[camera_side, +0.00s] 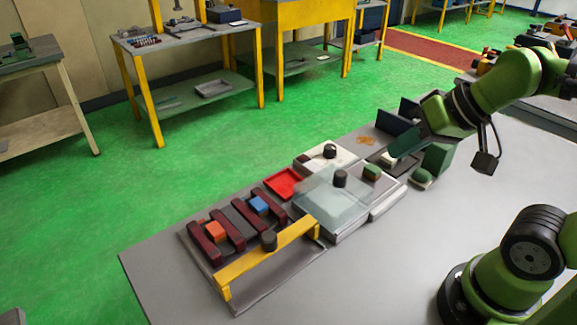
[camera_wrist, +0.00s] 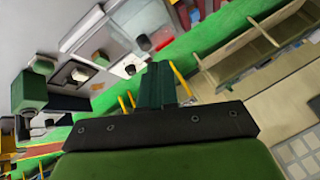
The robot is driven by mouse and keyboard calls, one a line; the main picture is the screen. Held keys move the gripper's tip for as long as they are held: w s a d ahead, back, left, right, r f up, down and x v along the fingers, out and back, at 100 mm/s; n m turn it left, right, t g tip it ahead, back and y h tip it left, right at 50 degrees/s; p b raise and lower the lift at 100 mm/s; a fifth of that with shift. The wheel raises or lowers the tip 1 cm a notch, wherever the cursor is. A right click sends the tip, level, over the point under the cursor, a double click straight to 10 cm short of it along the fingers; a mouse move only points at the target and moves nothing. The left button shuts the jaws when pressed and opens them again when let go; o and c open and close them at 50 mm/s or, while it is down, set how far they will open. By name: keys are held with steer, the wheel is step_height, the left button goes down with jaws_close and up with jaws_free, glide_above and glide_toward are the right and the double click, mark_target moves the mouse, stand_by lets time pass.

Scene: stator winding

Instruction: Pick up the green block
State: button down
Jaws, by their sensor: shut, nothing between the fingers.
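A small green block (camera_side: 372,171) sits on a pale plate at the right end of the row of fixtures in the side view.
A clear cover (camera_side: 325,205) with a dark knob stands left of the small green block. A red tray (camera_side: 284,183), a blue block (camera_side: 259,204), an orange block (camera_side: 215,229) and a yellow bar-handled piece (camera_side: 265,262) lie further left. The grey table front is clear.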

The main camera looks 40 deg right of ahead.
steer(key=c, duration=0.7)
jaws_free()
steer(key=n+g+h, duration=0.2)
steer(key=n+g, duration=0.2)
steer(key=g, duration=0.2)
glide_above(373, 168)
step_height(373, 168, down, 15)
steer(key=shift+s+a+f, duration=0.1)
steer(key=shift+f, duration=0.05)
steer(key=shift+d+f, duration=0.2)
steer(key=shift+f, duration=2.55)
